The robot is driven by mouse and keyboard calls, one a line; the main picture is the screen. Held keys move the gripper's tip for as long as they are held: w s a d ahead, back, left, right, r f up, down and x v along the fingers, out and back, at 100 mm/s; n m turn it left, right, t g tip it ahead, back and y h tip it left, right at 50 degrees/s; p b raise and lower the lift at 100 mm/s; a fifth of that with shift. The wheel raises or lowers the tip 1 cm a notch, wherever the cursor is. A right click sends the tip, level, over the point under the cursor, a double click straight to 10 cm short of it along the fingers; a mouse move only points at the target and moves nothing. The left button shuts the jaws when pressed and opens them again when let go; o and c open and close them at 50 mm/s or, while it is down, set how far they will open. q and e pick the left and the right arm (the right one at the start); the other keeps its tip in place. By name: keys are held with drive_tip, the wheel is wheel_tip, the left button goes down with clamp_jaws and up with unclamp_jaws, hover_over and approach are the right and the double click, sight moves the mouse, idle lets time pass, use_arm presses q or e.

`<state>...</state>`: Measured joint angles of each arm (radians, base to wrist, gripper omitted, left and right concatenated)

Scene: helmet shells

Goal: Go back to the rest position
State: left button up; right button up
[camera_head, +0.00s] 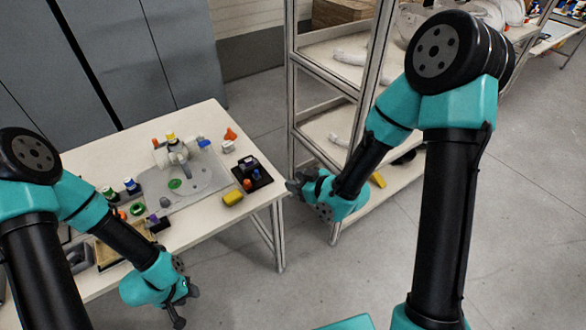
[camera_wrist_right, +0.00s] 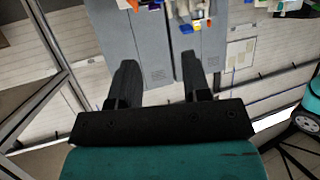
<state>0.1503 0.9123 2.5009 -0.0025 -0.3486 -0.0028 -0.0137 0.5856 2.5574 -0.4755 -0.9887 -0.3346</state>
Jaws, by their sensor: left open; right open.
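My left gripper (camera_head: 182,303) hangs in front of the table's near edge in the head view, with its fingers pointing down. It is open and I see nothing in it. My right gripper (camera_head: 300,187) is beside the shelf's near post, to the right of the table's corner, with its fingers pointing left. In the right wrist view its two dark fingers (camera_wrist_right: 158,75) are spread apart, with nothing between them. Both grippers are apart from the things on the table.
The white table (camera_head: 110,152) holds a grey board (camera_head: 212,180), a yellow block (camera_head: 232,198), a black tray (camera_head: 262,180) and several small coloured items. Grey floor (camera_head: 520,230) is free at the right.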

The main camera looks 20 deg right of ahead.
drive_tip(key=shift+f, duration=0.1)
drive_tip(key=s+d+f+m+g+h, duration=0.2)
drive_tip(key=s+d+f+m+g, duration=0.1)
drive_tip(key=s+f, duration=0.5)
drive_tip(key=s+d+f+m+g+h, duration=0.2)
drive_tip(key=s+f+m+g, duration=0.4)
drive_tip(key=f, duration=0.8)
drive_tip(key=shift+s+d+g, duration=0.5)
drive_tip(key=shift+s, duration=0.65)
drive_tip(key=shift+f, duration=0.1)
